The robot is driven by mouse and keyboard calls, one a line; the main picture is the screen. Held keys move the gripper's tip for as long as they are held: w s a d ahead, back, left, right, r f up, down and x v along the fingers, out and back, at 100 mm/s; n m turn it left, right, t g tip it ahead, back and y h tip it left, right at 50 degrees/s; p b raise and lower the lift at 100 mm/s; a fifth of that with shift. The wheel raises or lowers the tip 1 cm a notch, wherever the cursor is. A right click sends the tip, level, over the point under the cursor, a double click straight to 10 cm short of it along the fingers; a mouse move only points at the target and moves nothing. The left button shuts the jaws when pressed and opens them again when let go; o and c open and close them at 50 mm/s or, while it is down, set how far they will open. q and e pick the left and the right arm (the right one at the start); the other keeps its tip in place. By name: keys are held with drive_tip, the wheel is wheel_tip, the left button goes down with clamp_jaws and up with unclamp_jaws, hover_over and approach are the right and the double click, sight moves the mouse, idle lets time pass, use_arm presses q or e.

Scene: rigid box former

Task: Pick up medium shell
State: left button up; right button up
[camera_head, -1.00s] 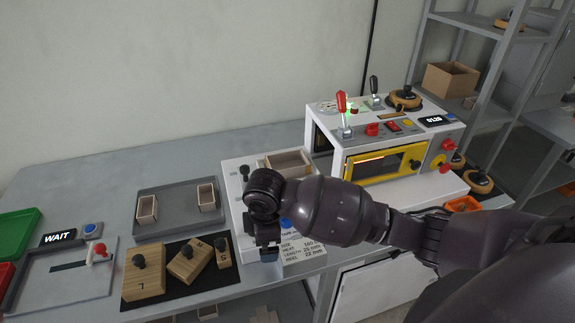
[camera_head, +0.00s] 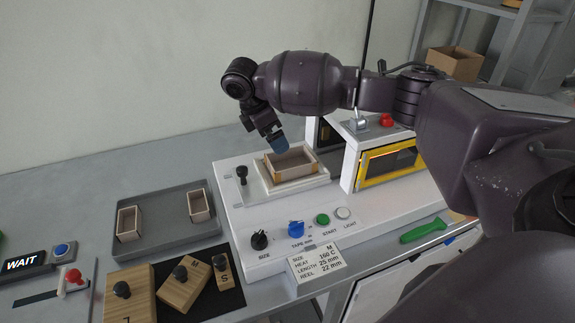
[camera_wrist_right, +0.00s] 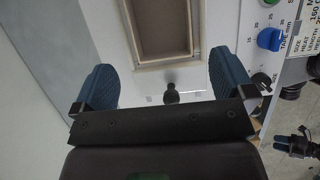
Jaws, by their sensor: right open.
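An open cardboard shell (camera_head: 290,163) sits in the white holder of the tape machine; the card in front reads size M. It also shows at the top of the right wrist view (camera_wrist_right: 160,30). My right gripper (camera_head: 277,142) is open with blue fingertips and hangs at the back edge of this shell. In the right wrist view the gripper (camera_wrist_right: 165,78) has nothing between its fingers, and the shell lies beyond the fingertips. Two smaller-looking shells stand in the grey tray, one at the left (camera_head: 129,223) and one at the right (camera_head: 200,205).
The machine panel (camera_head: 275,258) carries a black knob, a blue knob and a green button. A black-handled lever (camera_head: 242,174) stands left of the shell. A yellow-framed heater (camera_head: 390,163) stands close on the right. Wooden knobbed blocks (camera_head: 183,285) lie at front left.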

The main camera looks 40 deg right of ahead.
sight(291, 160)
drive_tip(key=x, duration=0.4)
drive_tip(key=shift+s+d+f+b, duration=0.15)
drive_tip(key=shift+f+b, duration=0.15)
drive_tip(key=shift+d+f, duration=0.4)
drive_tip(key=shift+f, duration=0.2)
drive_tip(key=x, duration=0.2)
drive_tip(key=b+x, duration=0.1)
drive_tip(key=x, duration=0.1)
drive_tip(key=shift+d+f, duration=0.1)
drive_tip(key=shift+d, duration=0.25)
drive_tip(key=shift+s, duration=0.1)
drive_tip(key=shift+f, duration=0.15)
drive_tip(key=c, duration=0.6)
drive_tip(key=shift+c, duration=0.2)
